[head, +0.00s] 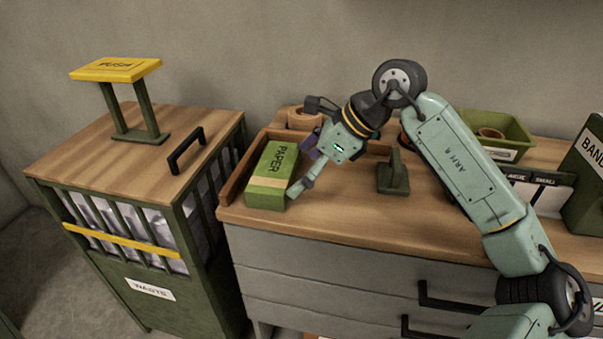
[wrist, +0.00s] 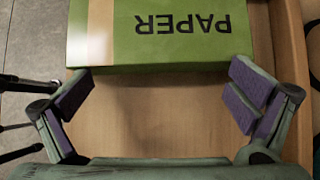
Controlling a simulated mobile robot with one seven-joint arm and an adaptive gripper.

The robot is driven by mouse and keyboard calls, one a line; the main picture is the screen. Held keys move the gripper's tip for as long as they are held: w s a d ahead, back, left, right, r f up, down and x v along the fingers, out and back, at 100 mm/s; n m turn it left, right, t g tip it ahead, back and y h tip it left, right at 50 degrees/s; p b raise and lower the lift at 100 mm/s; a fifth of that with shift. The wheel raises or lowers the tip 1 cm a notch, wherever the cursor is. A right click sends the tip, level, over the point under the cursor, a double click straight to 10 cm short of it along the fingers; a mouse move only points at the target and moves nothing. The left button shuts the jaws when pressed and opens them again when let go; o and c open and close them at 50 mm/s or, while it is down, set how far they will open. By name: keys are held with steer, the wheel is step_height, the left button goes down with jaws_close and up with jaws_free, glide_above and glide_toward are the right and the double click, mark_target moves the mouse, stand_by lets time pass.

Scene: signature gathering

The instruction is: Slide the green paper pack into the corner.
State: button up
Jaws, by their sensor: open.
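The green paper pack (head: 272,176) is a box with a tan band and the word PAPER on top. In the head view it lies at the left end of the wooden counter, near the raised wooden edging. My gripper (head: 304,167) is just right of the pack, low over the counter. In the wrist view the pack (wrist: 160,35) fills the top of the picture, just beyond the fingertips. My gripper (wrist: 160,92) is open, with its purple pads spread wide and bare counter between them. Whether a finger touches the pack is unclear.
A dark green stand (head: 393,175) is right of my gripper. A green tray (head: 497,130) stands farther right. The waste bin (head: 140,200) stands left of the counter.

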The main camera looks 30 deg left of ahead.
steer(key=shift+s+a, duration=0.1)
steer(key=shift+a, duration=0.05)
steer(key=shift+s+a, duration=0.15)
steer(key=shift+a, duration=0.45)
steer(key=shift+s+a, duration=0.15)
steer(key=shift+a, duration=0.4)
steer(key=shift+w+d+b, duration=0.45)
steer(key=shift+w+d, duration=0.1)
steer(key=shift+d, duration=1.4)
steer(key=shift+w+d+b, duration=0.5)
steer(key=shift+w+d, duration=0.1)
steer(key=shift+d, duration=1.4)
steer(key=shift+w+d+b, duration=0.45)
steer(key=shift+w+d, duration=0.1)
steer(key=shift+d, duration=1.4)
